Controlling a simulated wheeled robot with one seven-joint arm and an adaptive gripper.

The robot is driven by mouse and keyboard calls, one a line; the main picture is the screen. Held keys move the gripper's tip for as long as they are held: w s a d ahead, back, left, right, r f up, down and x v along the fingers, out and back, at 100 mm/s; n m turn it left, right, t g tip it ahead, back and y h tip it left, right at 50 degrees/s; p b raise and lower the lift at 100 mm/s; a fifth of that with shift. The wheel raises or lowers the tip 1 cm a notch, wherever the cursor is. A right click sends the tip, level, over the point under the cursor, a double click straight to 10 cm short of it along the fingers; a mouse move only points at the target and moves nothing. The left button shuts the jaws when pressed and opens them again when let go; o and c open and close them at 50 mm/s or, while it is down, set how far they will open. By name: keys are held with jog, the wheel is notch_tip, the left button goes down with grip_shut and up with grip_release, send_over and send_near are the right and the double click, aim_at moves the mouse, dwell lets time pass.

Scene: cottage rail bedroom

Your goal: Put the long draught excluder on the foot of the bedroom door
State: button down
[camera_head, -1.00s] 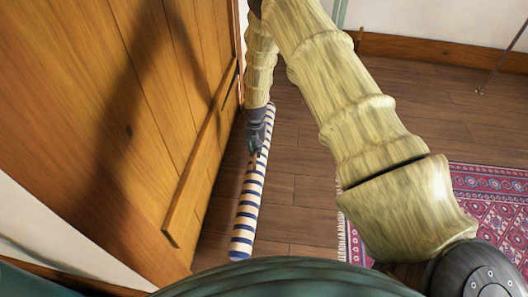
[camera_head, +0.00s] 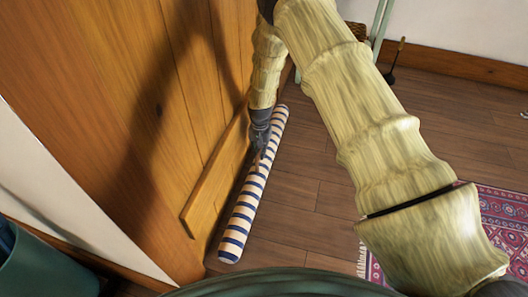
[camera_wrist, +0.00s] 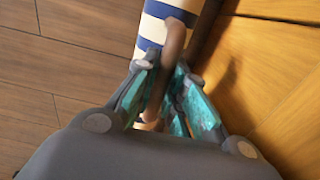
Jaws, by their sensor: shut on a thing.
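The long draught excluder (camera_head: 241,216) is a roll with navy and cream stripes. It lies lengthwise along the foot of the wooden bedroom door (camera_head: 130,110), with a narrow dark gap at its near end. In the wrist view the striped roll (camera_wrist: 153,32) runs away at the top, beside the door (camera_wrist: 275,75). My gripper (camera_head: 262,150) is over the middle of the roll. Its teal fingers (camera_wrist: 165,95) are shut on a brown strap-like handle (camera_wrist: 173,50) on the roll. The fingers hide part of the roll, and I cannot tell whether it touches the floor.
A patterned red rug (camera_head: 508,215) lies at the right. A dark green bin (camera_head: 45,268) stands at the lower left. A wicker basket (camera_head: 357,30) and a thin upright tool (camera_head: 393,65) are by the far wall. The plank floor (camera_head: 315,185) right of the excluder is clear.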

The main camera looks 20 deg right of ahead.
aim_at(261, 163)
jog(key=shift+d+f+b, duration=0.15)
jog(key=shift+f+b, duration=0.85)
jog(key=shift+f, duration=0.7)
jog(key=c, duration=1.5)
grip_release()
notch_tip(261, 163, up, 12)
jog(key=p, duration=0.6)
jog(key=s+f+n, duration=0.1)
jog(key=s+f, duration=0.4)
jog(key=s, duration=0.6)
jog(key=s+f+n, duration=0.2)
jog(key=s+f, duration=0.2)
jog(key=s, duration=0.7)
jog(key=s+f+n, duration=0.1)
jog(key=s+f, duration=0.4)
jog(key=s, duration=0.6)
jog(key=s+r, duration=0.1)
jog(key=s, duration=0.4)
jog(key=s+r+n, duration=0.1)
jog(key=s, duration=0.4)
jog(key=s+r+n, duration=0.1)
jog(key=s, duration=0.4)
jog(key=shift+s+r, duration=0.25)
jog(key=shift+r, duration=0.05)
